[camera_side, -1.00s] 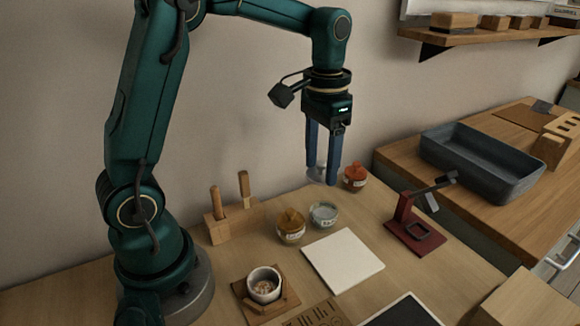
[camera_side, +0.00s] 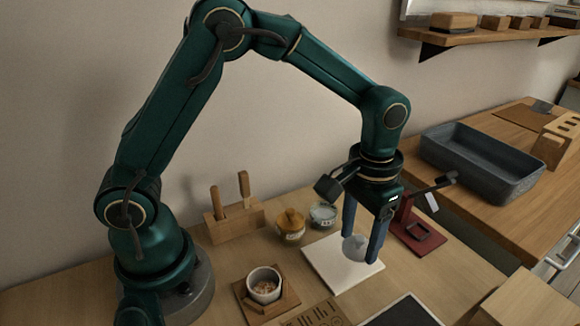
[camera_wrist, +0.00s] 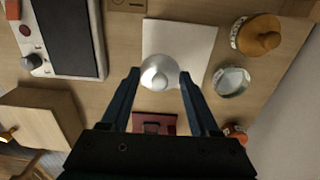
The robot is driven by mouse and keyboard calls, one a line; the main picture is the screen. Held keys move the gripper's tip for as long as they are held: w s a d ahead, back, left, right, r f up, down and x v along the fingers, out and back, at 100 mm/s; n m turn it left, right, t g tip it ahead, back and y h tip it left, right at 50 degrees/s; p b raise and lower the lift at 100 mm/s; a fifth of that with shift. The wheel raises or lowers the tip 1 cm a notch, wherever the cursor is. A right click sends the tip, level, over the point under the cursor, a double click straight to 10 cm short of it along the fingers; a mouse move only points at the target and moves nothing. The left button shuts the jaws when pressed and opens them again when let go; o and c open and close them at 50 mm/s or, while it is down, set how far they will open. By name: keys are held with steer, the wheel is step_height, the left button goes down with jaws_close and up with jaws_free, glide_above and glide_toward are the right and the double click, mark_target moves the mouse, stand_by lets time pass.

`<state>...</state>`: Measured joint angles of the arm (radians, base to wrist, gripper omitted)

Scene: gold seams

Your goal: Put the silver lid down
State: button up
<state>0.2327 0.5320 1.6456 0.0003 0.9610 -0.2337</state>
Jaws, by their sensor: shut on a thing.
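The silver lid (camera_side: 354,247) is between the fingers of my gripper (camera_side: 362,246), which is shut on it. In the side view it is over the right part of the white square tile (camera_side: 335,277). In the wrist view the round lid (camera_wrist: 159,73) shows with its knob toward the camera, between my fingertips (camera_wrist: 160,76), in front of the white tile (camera_wrist: 180,40). I cannot tell whether the lid touches the tile. An uncovered glass jar with pale contents (camera_side: 323,214) stands behind the tile; it also shows in the wrist view (camera_wrist: 231,81).
A jar with an ochre lid (camera_side: 291,224) stands beside the open jar. A red-lidded jar (camera_wrist: 235,132) is near it. A dark red stand (camera_side: 416,234) is right of my gripper. A cup (camera_side: 264,284) on a wooden board and a dark-topped panel (camera_side: 402,312) lie in front.

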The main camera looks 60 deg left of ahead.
mark_target(359, 242)
steer(key=shift+f, duration=1.9)
steer(key=shift+f, duration=0.15)
steer(key=o, duration=1.3)
step_height(359, 242, up, 12)
steer(key=shift+r, duration=0.1)
steer(key=s+a+r+t, duration=0.2)
steer(key=s+a+t, duration=0.3)
steer(key=s, duration=0.8)
steer(key=shift+a+t, duration=0.3)
steer(key=shift+a, duration=0.7)
